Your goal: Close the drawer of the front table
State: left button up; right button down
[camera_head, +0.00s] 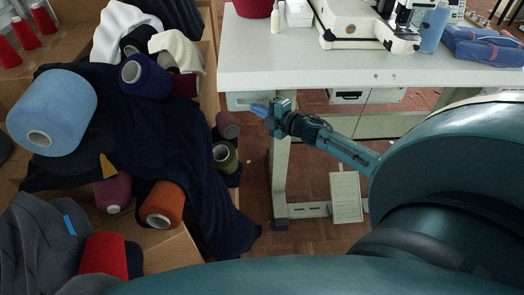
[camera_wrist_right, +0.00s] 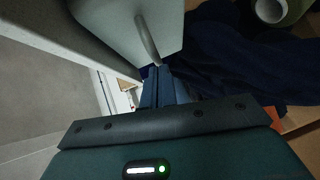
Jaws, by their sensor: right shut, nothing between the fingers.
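The front table (camera_head: 300,67) has a pale grey top and stands at the upper right of the head view. Its small grey drawer (camera_head: 243,101) shows under the left end of the top, partly hidden by my right gripper. In the right wrist view the drawer (camera_wrist_right: 115,22) is a smooth grey face with a curved handle (camera_wrist_right: 147,38). How far it is out, I cannot tell. My right gripper (camera_head: 259,110) is shut and empty in front of the drawer. Its fingertips (camera_wrist_right: 158,72) lie close to the handle's lower end; contact is unclear. My left gripper is out of view.
A sewing machine (camera_head: 362,22), a red bowl (camera_head: 253,7) and blue folded cloth (camera_head: 485,45) are on the table. Yarn cones and dark cloth (camera_head: 190,185) crowd the cardboard boxes at left. A table leg (camera_head: 281,180) and pedal (camera_head: 346,197) stand below.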

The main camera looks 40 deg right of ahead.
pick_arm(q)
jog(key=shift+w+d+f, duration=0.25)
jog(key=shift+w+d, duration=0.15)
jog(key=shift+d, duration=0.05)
pick_arm(e)
jog(key=shift+w+d+r, duration=0.25)
jog(key=shift+w+d, duration=0.3)
jog(key=shift+w, duration=0.05)
